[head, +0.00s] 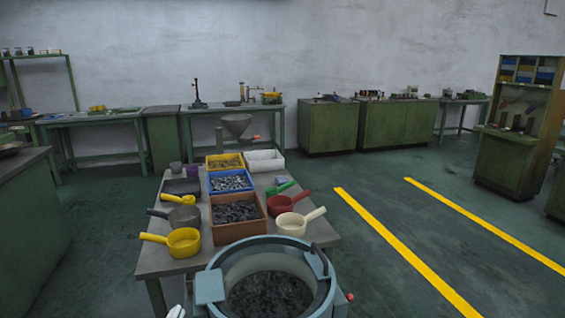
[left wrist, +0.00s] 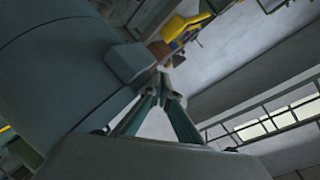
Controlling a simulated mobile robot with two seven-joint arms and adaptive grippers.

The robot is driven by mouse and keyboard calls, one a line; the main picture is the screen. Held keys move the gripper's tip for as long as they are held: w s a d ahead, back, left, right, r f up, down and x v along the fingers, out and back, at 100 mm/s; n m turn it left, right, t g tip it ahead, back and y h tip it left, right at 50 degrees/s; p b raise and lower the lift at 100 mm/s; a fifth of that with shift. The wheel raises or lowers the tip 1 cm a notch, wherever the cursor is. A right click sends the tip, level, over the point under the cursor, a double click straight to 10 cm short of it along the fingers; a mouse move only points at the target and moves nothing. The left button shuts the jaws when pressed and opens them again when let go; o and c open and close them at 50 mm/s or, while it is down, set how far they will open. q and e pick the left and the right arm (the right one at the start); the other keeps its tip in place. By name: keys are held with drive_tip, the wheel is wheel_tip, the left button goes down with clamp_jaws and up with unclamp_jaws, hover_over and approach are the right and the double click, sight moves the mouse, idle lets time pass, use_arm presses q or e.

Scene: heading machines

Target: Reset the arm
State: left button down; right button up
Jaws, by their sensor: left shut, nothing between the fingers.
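My left gripper (left wrist: 163,82) shows in the left wrist view with its two fingers meeting at the tips and nothing between them. It is close beside a large blue-grey rounded surface on the left of that view, which may be the drum. Whether they touch cannot be told. In the head view only a small pale part of my left gripper (head: 176,311) shows at the bottom edge, left of the round blue-grey drum (head: 213,287). My right gripper is in neither view.
The drum holds dark small parts. Behind it, a table (head: 155,262) bears a yellow scoop (head: 184,243), a cream scoop (head: 292,224), a red scoop (head: 280,204) and several bins, including a brown one (head: 234,230). Floor with yellow stripes (head: 400,250) is clear at right.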

use_arm(q)
drive_tip(key=s+a+f+n+g+y, duration=0.1)
drive_tip(key=s+a+f+g, duration=0.3)
drive_tip(key=s+a+f, duration=0.45)
drive_tip(key=s+a+f+n+g+y, duration=0.15)
drive_tip(key=s+a+f+g, duration=0.35)
drive_tip(key=s, duration=0.7)
drive_tip(key=w+d+f+n+t+h, duration=0.2)
drive_tip(key=d+f+h, duration=0.5)
drive_tip(key=d+f, duration=0.7)
drive_tip(key=d+n+t, duration=0.1)
drive_tip(key=d+t, duration=0.1)
drive_tip(key=shift+d+t, duration=0.3)
drive_tip(key=shift+t, duration=0.1)
drive_tip(key=shift+d, duration=0.15)
